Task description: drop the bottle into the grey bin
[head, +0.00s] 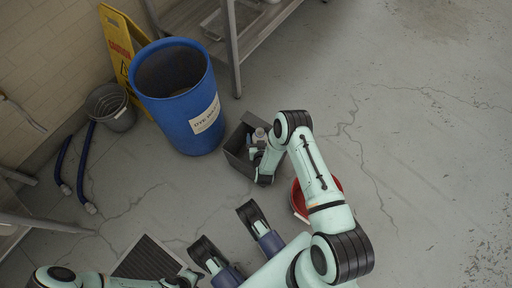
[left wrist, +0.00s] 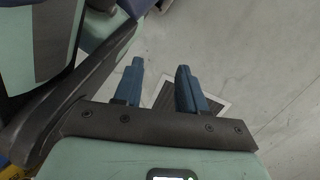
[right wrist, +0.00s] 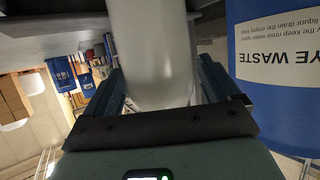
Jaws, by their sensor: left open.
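The grey bin (head: 238,162) is a dark, open square box on the floor, right of the blue drum. My right gripper (head: 255,143) is over the bin, partly hidden by its own arm. A pale bottle (head: 260,133) shows there at the bin's opening; its height above the bin is hard to tell. In the right wrist view the bottle (right wrist: 152,50) stands between the two fingers, which are shut on its sides. My left gripper (left wrist: 162,85) is open and empty, low at the left in the head view (head: 190,276).
A blue dye waste drum (head: 178,105) stands close left of the bin. A grey bucket (head: 110,108), yellow caution sign (head: 120,42) and blue hose (head: 84,165) are farther left. A red container (head: 298,200) is partly behind my right arm. Floor at right is clear.

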